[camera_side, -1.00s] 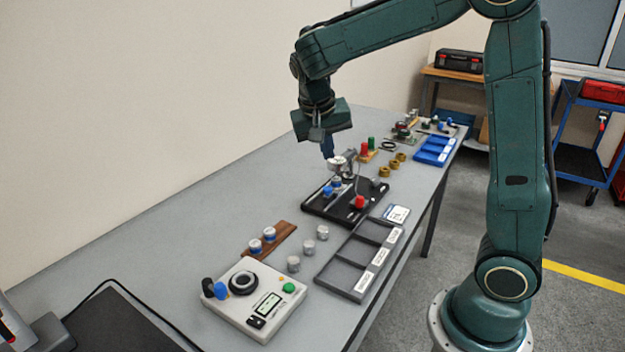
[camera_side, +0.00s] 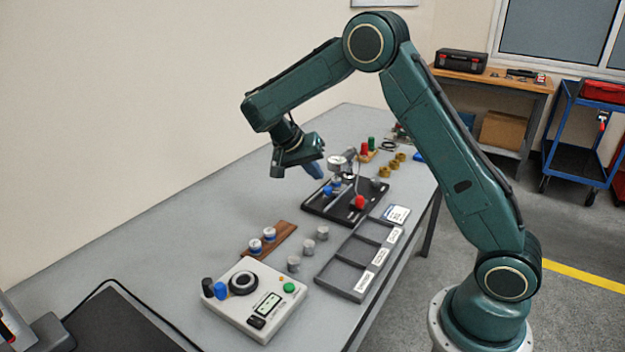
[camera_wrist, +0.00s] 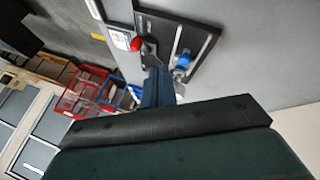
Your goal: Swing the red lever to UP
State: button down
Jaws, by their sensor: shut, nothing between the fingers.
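The red lever's round red knob (camera_side: 359,202) sits at the right front of a black fixture plate (camera_side: 322,210) on the bench. It also shows near the top of the wrist view as a red ball (camera_wrist: 137,43). My gripper (camera_side: 317,172) is shut and empty. It hangs tilted above the bench, at the back left of the plate and apart from the knob. In the wrist view my closed fingers (camera_wrist: 152,66) point toward the plate (camera_wrist: 186,40), with the knob just beyond their tips in the picture. The lever's arm is hard to make out, and no UP mark is readable.
A round gauge (camera_side: 337,163) and blue knobs (camera_side: 334,183) stand on the same plate, close to my gripper. A grey compartment tray (camera_side: 345,272), metal cylinders (camera_side: 322,232) and a white control box (camera_side: 255,300) lie nearer.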

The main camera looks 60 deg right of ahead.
aim_at(360, 199)
jog(key=shift+f, duration=0.1)
jog(key=x, duration=0.9)
jog(key=shift+s+d+f, duration=0.1)
jog(key=shift+d, duration=0.05)
jog(key=shift+s+d+f, duration=0.25)
jog(key=shift+s+d, duration=0.25)
jog(key=shift+s, duration=0.25)
jog(key=shift+s+d+f, duration=0.1)
jog(key=shift+s+d, duration=0.15)
jog(key=shift+s, duration=0.3)
jog(key=shift+s+d+f, duration=0.1)
jog(key=shift+s+d, duration=0.15)
jog(key=shift+s, duration=0.25)
